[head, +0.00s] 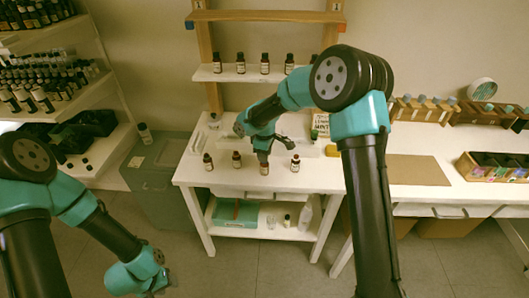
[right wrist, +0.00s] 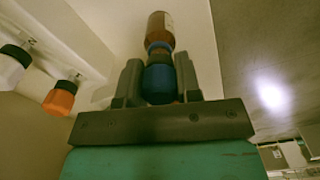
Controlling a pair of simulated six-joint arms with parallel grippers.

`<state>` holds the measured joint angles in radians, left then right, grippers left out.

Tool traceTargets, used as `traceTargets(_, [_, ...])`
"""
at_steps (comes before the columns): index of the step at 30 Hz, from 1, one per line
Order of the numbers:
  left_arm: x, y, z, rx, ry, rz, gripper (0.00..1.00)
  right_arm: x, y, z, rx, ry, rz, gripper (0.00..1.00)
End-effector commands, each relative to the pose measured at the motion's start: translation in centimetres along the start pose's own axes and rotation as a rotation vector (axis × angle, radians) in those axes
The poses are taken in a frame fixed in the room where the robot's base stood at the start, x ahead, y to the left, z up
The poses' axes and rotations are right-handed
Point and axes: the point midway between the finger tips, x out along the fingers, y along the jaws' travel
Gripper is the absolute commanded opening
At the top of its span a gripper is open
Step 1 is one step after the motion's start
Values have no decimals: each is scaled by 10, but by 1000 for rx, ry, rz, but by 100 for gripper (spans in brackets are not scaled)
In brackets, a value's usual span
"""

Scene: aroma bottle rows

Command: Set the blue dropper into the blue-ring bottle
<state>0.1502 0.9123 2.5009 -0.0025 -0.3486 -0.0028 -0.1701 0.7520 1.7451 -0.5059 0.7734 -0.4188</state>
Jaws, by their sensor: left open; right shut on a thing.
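My right gripper (right wrist: 158,75) is shut on the blue dropper (right wrist: 159,88), whose blue bulb shows between the two fingers in the right wrist view. A brown bottle with a blue ring (right wrist: 160,24) is in line with the dropper, just past the fingertips. The dropper's lower end is hidden, so I cannot tell how deep it sits. In the head view the right gripper (head: 263,154) is above a small brown bottle (head: 264,169) near the table's front edge. My left gripper (head: 160,287) is open, low at the bottom left, away from the table.
Small dark bottles (head: 237,160) stand to the left on the white table (head: 225,181), and another (head: 295,163) stands to the right. More bottles line the shelf (head: 225,75) behind. In the right wrist view, a white-collared piece (right wrist: 13,65) and an orange-collared piece (right wrist: 60,99) show at left.

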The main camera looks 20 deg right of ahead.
Motion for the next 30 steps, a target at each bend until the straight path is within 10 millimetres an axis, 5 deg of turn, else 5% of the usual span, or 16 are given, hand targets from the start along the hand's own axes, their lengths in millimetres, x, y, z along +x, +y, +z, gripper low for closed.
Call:
traceTargets(13, [0,0,0,0,0,0,43,4,0,0,1,0,0,26])
traceTargets(22, [0,0,0,0,0,0,43,4,0,0,1,0,0,60])
traceTargets(30, [0,0,0,0,0,0,43,4,0,0,1,1,0,61])
